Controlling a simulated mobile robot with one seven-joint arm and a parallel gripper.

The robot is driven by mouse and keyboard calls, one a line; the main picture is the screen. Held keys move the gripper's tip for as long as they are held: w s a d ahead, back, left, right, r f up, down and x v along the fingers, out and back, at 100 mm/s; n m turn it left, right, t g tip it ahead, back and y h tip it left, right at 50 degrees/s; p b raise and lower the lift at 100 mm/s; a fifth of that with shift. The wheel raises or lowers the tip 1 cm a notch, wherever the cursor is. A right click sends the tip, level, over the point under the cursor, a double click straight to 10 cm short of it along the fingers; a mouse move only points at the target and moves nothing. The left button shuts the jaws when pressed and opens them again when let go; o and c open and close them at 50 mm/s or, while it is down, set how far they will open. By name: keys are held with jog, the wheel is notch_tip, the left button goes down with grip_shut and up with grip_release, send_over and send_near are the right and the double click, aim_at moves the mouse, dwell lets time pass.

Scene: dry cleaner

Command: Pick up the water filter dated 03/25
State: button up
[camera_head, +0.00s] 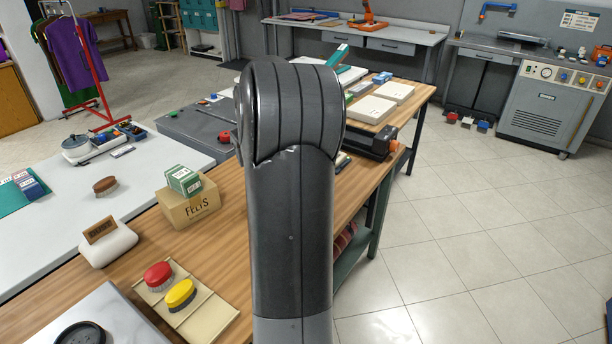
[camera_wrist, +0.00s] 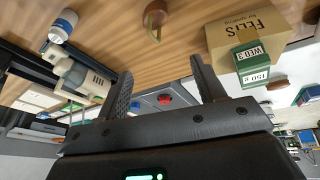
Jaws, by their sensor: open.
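No water filter with a readable 03/25 date shows in either view. In the wrist view, a small white cylinder with a blue band (camera_wrist: 63,25) is on the wooden table at the upper left; I cannot read any date on it, nor tell if it is a filter. My gripper (camera_wrist: 160,66) is open and empty in the wrist view, its two dark fingers apart above the table area. The white cylinder is off to the left of the fingers. In the head view, my arm hides the gripper and the middle of the table.
A cardboard FELTS box (camera_head: 190,203) carries green boxes (camera_head: 184,180). A red brush (camera_head: 158,275) and yellow brush (camera_head: 180,294) sit on a beige tray (camera_head: 216,318). A beige device (camera_wrist: 82,76) is near the white cylinder. The tiled floor at right is mostly clear.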

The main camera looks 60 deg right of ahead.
jog(key=s+d+f+m, duration=0.1)
jog(key=s+d+f, duration=0.3)
jog(key=d, duration=0.4)
jog(key=s+d+f+m, duration=0.1)
jog(key=s+d+f, duration=0.25)
jog(key=d, duration=0.35)
jog(key=s+d+f+m, duration=0.1)
jog(key=s+d+f, duration=0.3)
jog(key=d, duration=0.4)
jog(key=shift+t, duration=0.3)
jog(key=shift+w+x, duration=0.2)
jog(key=shift+x, duration=2.5)
jog(key=shift+w+x, duration=0.15)
jog(key=shift+x, duration=2.55)
jog(key=shift+a+r, duration=0.1)
jog(key=shift+c, duration=0.5)
jog(key=c, duration=1)
jog(key=shift+r, duration=0.15)
